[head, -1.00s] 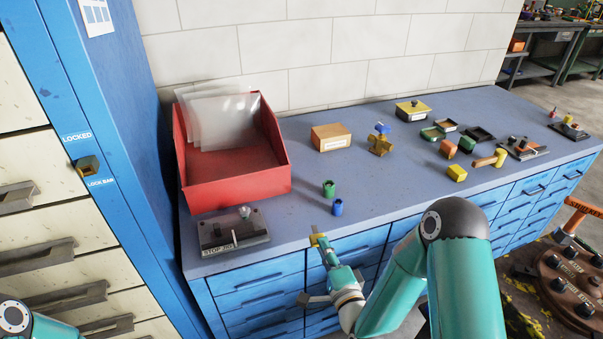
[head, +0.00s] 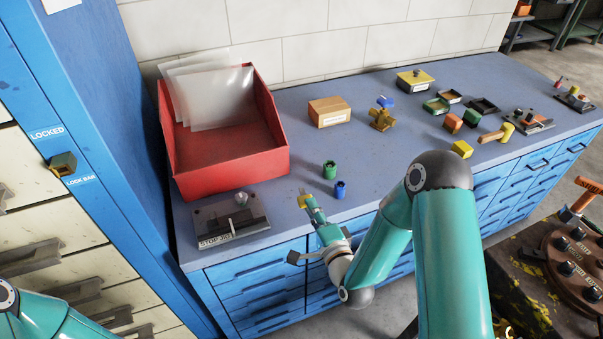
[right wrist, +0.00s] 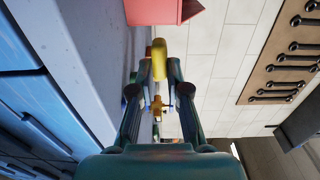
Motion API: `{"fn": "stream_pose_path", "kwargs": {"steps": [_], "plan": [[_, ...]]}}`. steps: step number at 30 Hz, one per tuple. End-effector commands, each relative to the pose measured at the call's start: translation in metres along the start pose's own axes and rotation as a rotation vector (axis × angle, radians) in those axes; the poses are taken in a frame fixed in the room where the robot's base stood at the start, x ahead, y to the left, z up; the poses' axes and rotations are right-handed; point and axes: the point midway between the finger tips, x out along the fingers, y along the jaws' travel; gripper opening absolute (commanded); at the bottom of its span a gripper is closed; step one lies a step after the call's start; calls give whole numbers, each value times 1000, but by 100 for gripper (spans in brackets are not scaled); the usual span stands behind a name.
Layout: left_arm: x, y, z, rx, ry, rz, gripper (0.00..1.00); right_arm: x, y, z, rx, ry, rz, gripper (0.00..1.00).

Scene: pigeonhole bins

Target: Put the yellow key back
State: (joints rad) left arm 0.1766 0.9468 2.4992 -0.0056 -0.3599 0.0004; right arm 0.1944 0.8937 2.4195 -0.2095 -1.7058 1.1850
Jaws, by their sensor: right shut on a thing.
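My right gripper (head: 306,200) is shut on a small yellow piece, which I take to be the yellow key (right wrist: 158,58). In the right wrist view the piece sits between the fingertips and sticks out past them. In the head view it is tiny, and the gripper is over the front part of the blue worktop (head: 290,215), left of a green cylinder (head: 329,170) and a blue cylinder (head: 340,190). I cannot tell its height above the top. My left arm shows at the lower left, but its gripper is out of view.
A red bin (head: 225,165) with clear sleeves stands behind a grey stop jig (head: 230,220). A cardboard box (head: 329,112), a brass valve (head: 382,118) and several small blocks and trays stand farther right. The tall blue cabinet (head: 115,110) with its lock bar (head: 63,165) is at left.

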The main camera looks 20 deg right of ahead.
Motion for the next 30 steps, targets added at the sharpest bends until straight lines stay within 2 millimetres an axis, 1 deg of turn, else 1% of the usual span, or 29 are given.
{"fn": "stream_pose_path", "kwargs": {"steps": [1,5,9,12,15,18,21,26,30], "plan": [[-8,3,0,0,0,0,40,6,-7,0,-1,-14,13,0],[-24,9,0,0,1,0,40,28,-14,5,-8,-78,88,0],[-45,16,0,0,1,0,40,55,-24,8,-25,-161,200,0],[-59,21,0,0,1,0,40,70,-29,5,-42,-211,287,0],[-70,25,0,0,1,0,40,82,-34,-2,-58,-247,363,0],[-77,28,0,0,1,0,40,88,-36,-10,-68,-268,422,0],[-80,29,0,0,1,0,40,91,-36,-16,-74,-279,457,0],[-77,28,0,0,1,0,40,92,-28,-18,-76,-284,473,0],[-72,26,0,0,1,0,40,92,-18,-18,-76,-283,472,0]]}}
